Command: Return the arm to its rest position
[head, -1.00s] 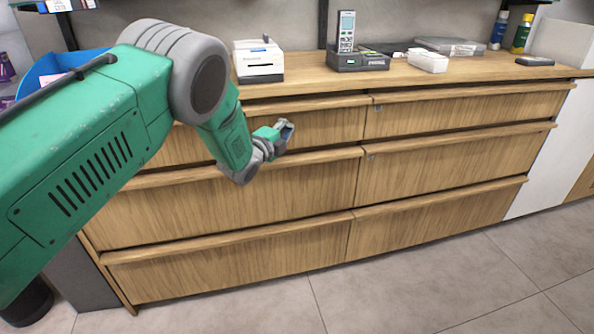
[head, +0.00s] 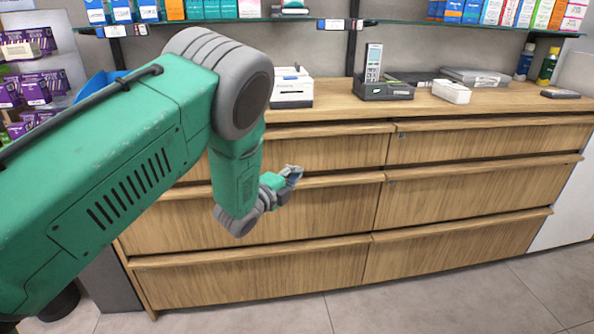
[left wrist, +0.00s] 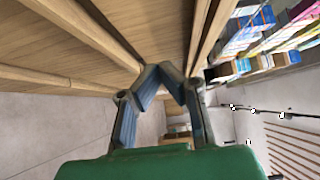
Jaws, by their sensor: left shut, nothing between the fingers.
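My left arm, green with grey joints, comes in from the left of the head view and bends down at the elbow. My left gripper (head: 291,174) is in front of the upper drawers of the wooden counter (head: 310,220), near its middle. It is shut and empty. In the left wrist view the two fingers of the left gripper (left wrist: 165,75) meet at their tips, with nothing between them. The drawer fronts run close by along the top of that view. My right gripper is in neither view.
On the counter top stand a white printer (head: 291,90), a cordless phone on its dark base (head: 385,90) and a white box (head: 451,92). A blue bin (head: 97,86) is partly hidden behind my arm. Boxes line a shelf above. The tiled floor (head: 440,305) in front is clear.

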